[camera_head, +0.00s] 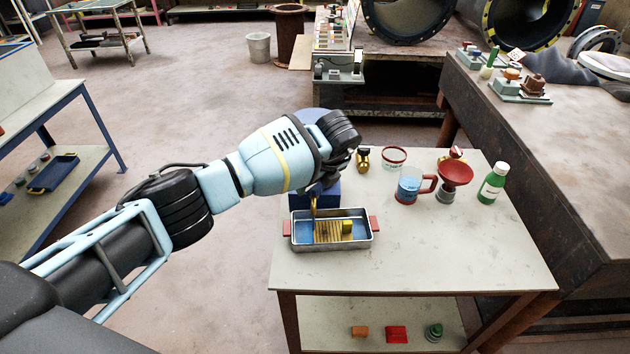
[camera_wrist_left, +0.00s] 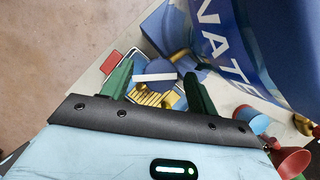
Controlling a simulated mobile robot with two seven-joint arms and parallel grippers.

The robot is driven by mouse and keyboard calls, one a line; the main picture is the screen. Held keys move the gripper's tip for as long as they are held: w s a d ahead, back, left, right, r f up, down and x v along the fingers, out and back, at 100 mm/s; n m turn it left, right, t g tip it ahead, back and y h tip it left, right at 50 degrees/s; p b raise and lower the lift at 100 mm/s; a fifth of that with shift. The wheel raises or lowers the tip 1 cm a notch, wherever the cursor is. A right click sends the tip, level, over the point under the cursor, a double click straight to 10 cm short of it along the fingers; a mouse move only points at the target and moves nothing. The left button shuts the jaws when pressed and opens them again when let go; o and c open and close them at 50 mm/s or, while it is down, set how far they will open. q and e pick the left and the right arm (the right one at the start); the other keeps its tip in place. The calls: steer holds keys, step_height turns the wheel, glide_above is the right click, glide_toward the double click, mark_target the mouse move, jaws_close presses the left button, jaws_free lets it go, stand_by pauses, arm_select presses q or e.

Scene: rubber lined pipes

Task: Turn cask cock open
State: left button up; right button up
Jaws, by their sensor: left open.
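The cask (camera_wrist_left: 245,40) is a blue drum with white lettering, filling the upper right of the left wrist view. In the head view my arm hides most of it. A brass cock (camera_head: 313,205) hangs above a metal tray (camera_head: 366,238) with red handles. In the left wrist view, brass parts (camera_wrist_left: 180,55) show below the cask. My left gripper (camera_wrist_left: 157,69) is open, with green fingers apart. A white bar (camera_wrist_left: 155,77) shows between the fingers; I cannot tell whether they touch it. In the head view the fingers are mostly hidden behind my wrist. My right gripper is out of view.
The tray holds a brass-coloured rack and a yellow block (camera_head: 347,227). To the right on the table (camera_head: 420,260) stand a jug of blue liquid (camera_head: 409,187), a red funnel (camera_head: 455,174) and a green bottle (camera_head: 491,185). The table's front right is clear.

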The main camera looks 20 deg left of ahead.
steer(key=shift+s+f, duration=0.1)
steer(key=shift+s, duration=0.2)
